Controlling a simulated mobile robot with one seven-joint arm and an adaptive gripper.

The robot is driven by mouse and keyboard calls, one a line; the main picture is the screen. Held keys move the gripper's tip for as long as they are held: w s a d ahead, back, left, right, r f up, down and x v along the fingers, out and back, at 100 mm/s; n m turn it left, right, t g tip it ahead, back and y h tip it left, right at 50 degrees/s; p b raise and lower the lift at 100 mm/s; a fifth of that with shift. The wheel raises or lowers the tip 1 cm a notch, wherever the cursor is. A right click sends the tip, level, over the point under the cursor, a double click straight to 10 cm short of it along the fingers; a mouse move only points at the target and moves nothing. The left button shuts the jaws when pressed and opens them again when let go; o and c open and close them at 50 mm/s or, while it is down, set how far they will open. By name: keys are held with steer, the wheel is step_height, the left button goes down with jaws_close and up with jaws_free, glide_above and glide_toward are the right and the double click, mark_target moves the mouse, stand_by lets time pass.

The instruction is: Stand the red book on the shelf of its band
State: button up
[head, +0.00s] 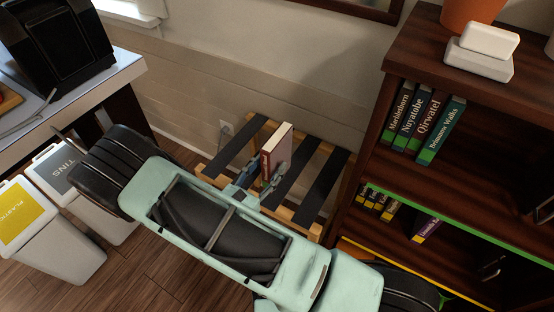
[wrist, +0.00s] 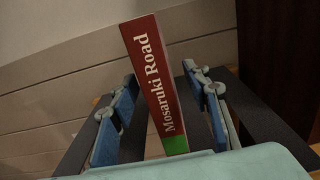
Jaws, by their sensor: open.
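The red book (head: 276,152) stands upright on a slatted wooden rack with black straps. In the wrist view its red spine (wrist: 158,85) reads "Mosaruki Road" and has a green band at the bottom. My gripper (head: 262,184) is open at the book; in the wrist view its blue-padded fingers (wrist: 160,90) are on either side of the spine, with gaps showing. The dark bookcase at the right has a shelf with a green edge strip (head: 455,227). Several tall books with green bands (head: 425,120) stand on that shelf at its left end.
A lower shelf has a yellow edge strip (head: 415,273) and several small yellow-banded books (head: 380,203). White boxes (head: 482,50) and an orange pot (head: 470,12) sit on the bookcase top. Bins (head: 50,230) and a table (head: 125,70) are at left. The green-edged shelf looks free right of its books.

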steer(key=x, duration=0.2)
steer(key=b+x, duration=0.1)
steer(key=x, duration=0.1)
steer(key=shift+a+f, duration=0.1)
steer(key=shift+f, duration=0.25)
steer(key=shift+w+d+r, duration=0.1)
steer(key=shift+w+d, duration=0.2)
steer(key=shift+w, duration=0.2)
steer(key=shift+c, duration=0.5)
jaws_close()
